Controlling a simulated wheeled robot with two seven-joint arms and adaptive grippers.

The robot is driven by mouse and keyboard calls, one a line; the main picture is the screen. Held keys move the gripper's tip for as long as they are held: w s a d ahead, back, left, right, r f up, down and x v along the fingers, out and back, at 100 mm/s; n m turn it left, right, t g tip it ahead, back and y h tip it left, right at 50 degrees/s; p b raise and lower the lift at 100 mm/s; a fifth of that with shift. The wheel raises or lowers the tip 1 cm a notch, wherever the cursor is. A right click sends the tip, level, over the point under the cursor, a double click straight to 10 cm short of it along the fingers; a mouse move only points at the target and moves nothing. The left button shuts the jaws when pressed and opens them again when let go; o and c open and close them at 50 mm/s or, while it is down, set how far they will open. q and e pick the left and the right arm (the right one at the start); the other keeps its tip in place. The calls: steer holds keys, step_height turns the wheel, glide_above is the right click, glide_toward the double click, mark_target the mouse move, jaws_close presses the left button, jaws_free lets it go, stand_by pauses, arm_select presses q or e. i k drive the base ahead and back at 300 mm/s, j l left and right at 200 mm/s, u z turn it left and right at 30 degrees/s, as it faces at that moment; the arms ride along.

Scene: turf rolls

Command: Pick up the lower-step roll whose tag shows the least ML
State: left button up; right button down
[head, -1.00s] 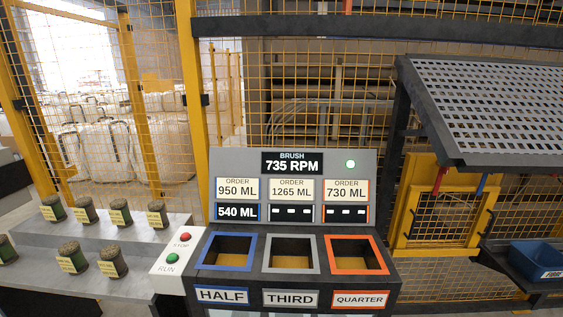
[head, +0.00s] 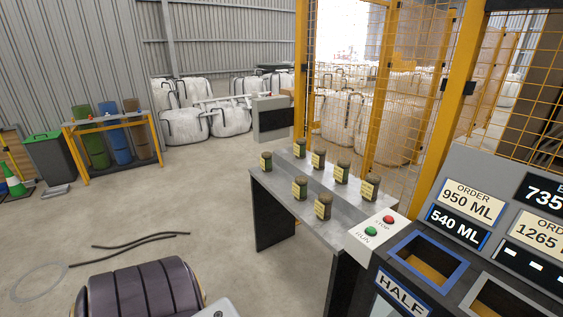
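Small dark turf rolls with yellow tags stand on a grey two-step stand (head: 285,168). The tag writing is too small to read. Neither of my grippers shows in the head view.
The console with a blue-framed HALF bin (head: 402,250), a red STOP button (head: 389,219) and a green RUN button (head: 371,231) is at right. A yellow mesh fence (head: 300,80) rises behind the stand. Dark hoses (head: 125,243) lie on open floor at left.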

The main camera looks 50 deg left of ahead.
mark_target(266, 163)
steer(key=u, duration=1.85)
